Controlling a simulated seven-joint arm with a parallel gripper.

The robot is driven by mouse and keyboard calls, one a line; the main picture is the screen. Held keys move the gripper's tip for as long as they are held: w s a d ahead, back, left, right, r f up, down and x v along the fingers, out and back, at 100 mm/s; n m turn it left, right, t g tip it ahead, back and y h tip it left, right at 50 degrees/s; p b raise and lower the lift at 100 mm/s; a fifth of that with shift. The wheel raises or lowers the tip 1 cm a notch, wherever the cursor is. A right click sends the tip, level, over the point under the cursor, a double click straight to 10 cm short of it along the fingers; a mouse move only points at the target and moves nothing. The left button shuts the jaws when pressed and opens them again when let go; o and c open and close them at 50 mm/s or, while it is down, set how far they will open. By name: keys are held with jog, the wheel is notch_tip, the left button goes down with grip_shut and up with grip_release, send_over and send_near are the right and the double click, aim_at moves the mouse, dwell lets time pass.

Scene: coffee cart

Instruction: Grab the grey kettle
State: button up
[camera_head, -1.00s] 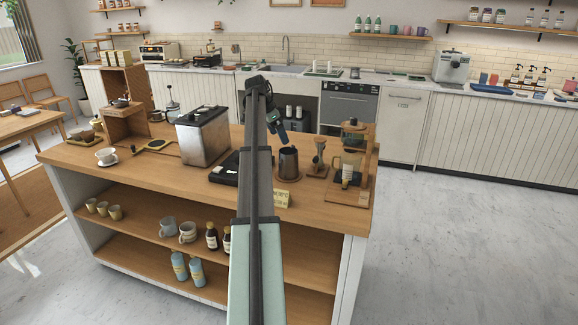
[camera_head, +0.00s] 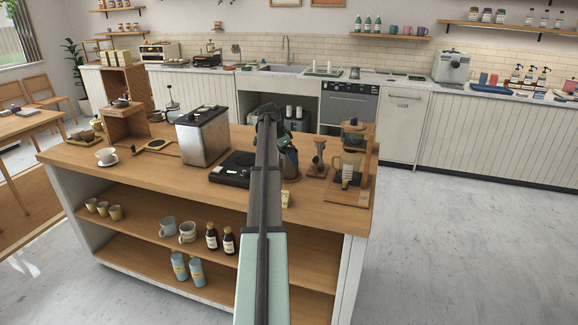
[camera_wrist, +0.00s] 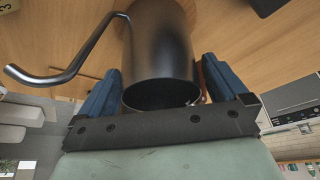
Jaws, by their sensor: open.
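The grey kettle (camera_wrist: 160,45) is a dark metal pot with a long curved spout (camera_wrist: 75,68) toward the left in the wrist view. Its open rim faces the camera. My gripper (camera_wrist: 155,85) is open, with one blue finger on each side of the kettle body. I cannot tell whether either finger touches it. In the head view the kettle (camera_head: 291,164) stands on the wooden counter, mostly hidden behind my arm and my gripper (camera_head: 287,145).
A black scale (camera_head: 232,168) and a metal box (camera_head: 203,136) stand left of my arm on the counter (camera_head: 140,180). A small dripper stand (camera_head: 318,158) and a glass brewer on a wooden stand (camera_head: 350,160) are close on the right. A small card (camera_head: 286,198) is in front.

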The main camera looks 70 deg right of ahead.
jog(key=x, duration=0.2)
jog(key=shift+s+d+f, duration=0.1)
jog(key=shift+s+f, duration=0.05)
jog(key=shift+f, duration=0.15)
jog(key=c, duration=1.2)
